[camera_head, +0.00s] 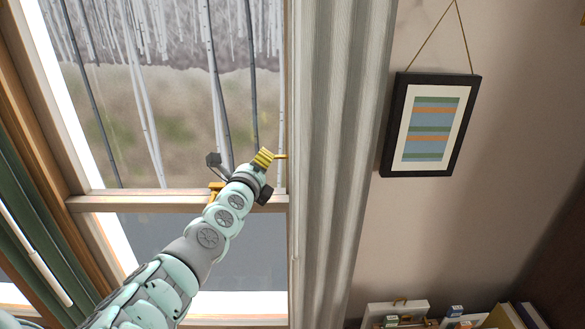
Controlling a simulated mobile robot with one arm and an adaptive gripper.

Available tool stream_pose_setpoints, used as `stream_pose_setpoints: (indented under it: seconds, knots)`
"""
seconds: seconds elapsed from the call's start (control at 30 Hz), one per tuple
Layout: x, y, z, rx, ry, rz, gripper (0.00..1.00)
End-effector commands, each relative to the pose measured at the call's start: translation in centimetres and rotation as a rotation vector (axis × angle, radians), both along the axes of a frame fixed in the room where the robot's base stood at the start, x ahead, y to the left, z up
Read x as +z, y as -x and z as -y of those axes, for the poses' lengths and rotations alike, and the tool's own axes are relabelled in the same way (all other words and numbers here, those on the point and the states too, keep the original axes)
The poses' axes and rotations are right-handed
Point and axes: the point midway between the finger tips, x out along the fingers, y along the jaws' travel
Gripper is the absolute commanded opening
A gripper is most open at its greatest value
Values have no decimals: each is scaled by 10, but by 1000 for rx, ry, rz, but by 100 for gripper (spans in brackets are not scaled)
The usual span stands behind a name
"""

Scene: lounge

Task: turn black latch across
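My gripper (265,158) is at the far end of my pale green arm, in front of the window near its meeting rail. Its yellow ridged end points up, with a thin yellow piece sticking out to the right. I cannot tell whether the fingers are open or shut, or whether they touch anything. No black latch can be made out clearly; the wrist covers part of the rail. A small dark block (213,159) shows left of the wrist, and I cannot tell if it belongs to my arm. A yellow fitting (216,188) shows at the rail, partly behind the arm.
The wooden window rail (135,202) runs across behind my arm. A grey curtain (335,170) hangs close to the right of the gripper. A framed picture (431,128) hangs on the wall farther right. Books and small boxes (510,315) sit at the lower right.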

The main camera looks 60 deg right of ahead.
Motion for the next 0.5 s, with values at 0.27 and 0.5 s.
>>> stream_pose_setpoints:
  seconds: [0.27,0.5]
  knots:
    - [0,0,0,1,1,0,0]
    - [2,0,0,10,4,-2,0]
